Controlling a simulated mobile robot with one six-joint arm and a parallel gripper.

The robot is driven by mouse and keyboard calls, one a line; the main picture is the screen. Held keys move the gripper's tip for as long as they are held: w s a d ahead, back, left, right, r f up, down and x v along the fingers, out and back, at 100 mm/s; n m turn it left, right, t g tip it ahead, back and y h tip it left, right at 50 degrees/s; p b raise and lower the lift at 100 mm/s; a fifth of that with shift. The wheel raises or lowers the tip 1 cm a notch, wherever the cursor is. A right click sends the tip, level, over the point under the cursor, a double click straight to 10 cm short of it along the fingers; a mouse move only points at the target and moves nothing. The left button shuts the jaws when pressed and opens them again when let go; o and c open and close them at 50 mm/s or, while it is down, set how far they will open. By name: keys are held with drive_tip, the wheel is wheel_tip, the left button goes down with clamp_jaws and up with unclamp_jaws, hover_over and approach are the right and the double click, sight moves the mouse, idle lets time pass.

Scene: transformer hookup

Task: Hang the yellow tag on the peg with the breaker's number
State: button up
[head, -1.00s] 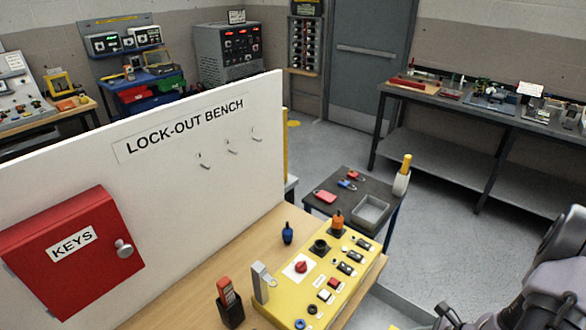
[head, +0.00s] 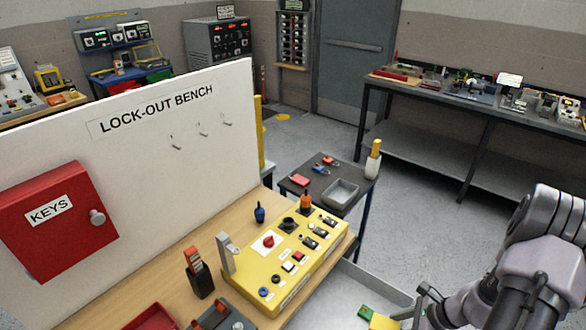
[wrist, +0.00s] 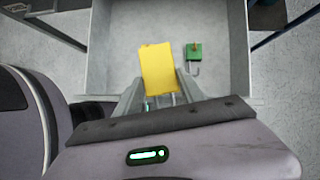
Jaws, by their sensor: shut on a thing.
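The yellow tag (wrist: 157,66) is between the fingers of my gripper (wrist: 161,88) in the wrist view, its lower end at the fingertips. My gripper is shut on it, above or in a grey tray (wrist: 118,30). In the head view the tag (head: 383,322) shows at the bottom edge, beside my gripper (head: 408,314). Three pegs (head: 176,147), (head: 204,134), (head: 228,124) stick out of the white lock-out board (head: 130,165), far left of my gripper and bare. Any numbers by them are too small to read. I cannot tell which is the breaker's number.
A green piece with a metal loop (wrist: 194,52) lies in the tray, right of the tag. A yellow control panel (head: 265,262) with knobs and a red key cabinet (head: 60,220) stand between or near the board and my arm. A dark side table (head: 308,203) stands beyond.

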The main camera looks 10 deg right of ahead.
drive_tip(key=w+a+r+n+g+h+b, duration=0.1)
drive_tip(key=w+a+r+n+g+b, duration=0.1)
drive_tip(key=a+n, duration=0.5)
drive_tip(key=w+a+r+n+g+h+b, duration=0.2)
drive_tip(key=w+a+n+g+b, duration=0.1)
drive_tip(key=a+n, duration=0.5)
drive_tip(key=w+a+r+n+g+h+b, duration=0.2)
drive_tip(key=a+n, duration=0.5)
drive_tip(key=n, duration=0.4)
drive_tip(key=w+g+b, duration=0.1)
drive_tip(key=w+g, duration=0.1)
drive_tip(key=g, duration=0.1)
drive_tip(key=shift+a+r+g+b, duration=0.3)
drive_tip(key=shift+a+r+g, duration=0.05)
drive_tip(key=shift+a+g, duration=0.05)
